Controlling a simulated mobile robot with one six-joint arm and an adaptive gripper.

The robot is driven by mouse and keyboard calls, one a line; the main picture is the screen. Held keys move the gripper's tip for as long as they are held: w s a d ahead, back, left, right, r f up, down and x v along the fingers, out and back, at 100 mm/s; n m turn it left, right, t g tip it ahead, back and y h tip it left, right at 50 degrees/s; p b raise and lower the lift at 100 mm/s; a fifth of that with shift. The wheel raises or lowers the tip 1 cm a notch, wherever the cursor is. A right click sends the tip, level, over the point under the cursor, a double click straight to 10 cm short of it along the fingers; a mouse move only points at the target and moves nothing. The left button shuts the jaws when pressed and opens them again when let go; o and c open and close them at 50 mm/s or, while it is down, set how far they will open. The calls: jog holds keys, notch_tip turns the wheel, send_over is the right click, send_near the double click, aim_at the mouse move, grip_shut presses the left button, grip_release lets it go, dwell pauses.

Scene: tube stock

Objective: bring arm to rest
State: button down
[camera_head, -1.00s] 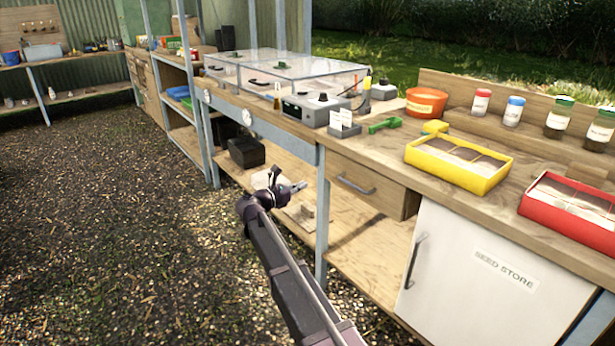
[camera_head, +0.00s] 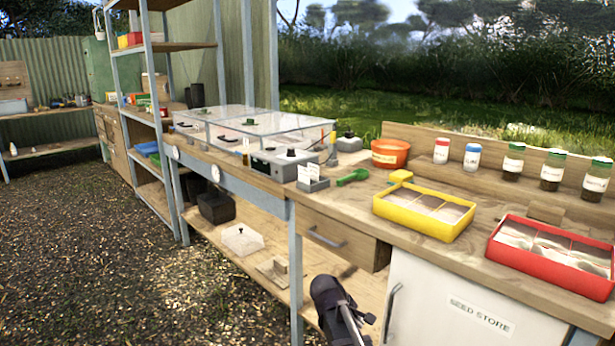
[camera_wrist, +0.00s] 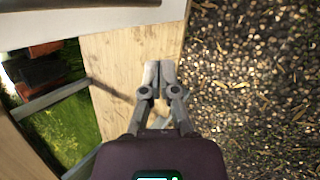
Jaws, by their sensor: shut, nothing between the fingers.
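My gripper (camera_wrist: 159,72) shows in the wrist view with its two fingers together and nothing between them. Its tips lie over the edge of a pale wooden board, with gravel to the right.
The wooden bench (camera_head: 420,258) runs along the right with a yellow tray (camera_head: 385,210), a red tray (camera_head: 496,252) and an orange bowl (camera_head: 390,154) on it. A white cupboard door (camera_head: 440,290) and drawer (camera_head: 335,240) face the open gravel (camera_head: 100,260) at left.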

jog(key=s+d+f+m+g+y, duration=0.1)
jog(key=s+f+m+y, duration=0.15)
jog(key=s+m, duration=0.35)
jog(key=s+d+f+m+g+y, duration=0.15)
jog(key=s+m+y, duration=0.25)
jog(key=s, duration=0.5)
notch_tip(320, 180, up, 36)
jog(key=p, duration=3.5)
jog(key=shift+w+d, duration=0.2)
jog(key=shift+w, duration=0.25)
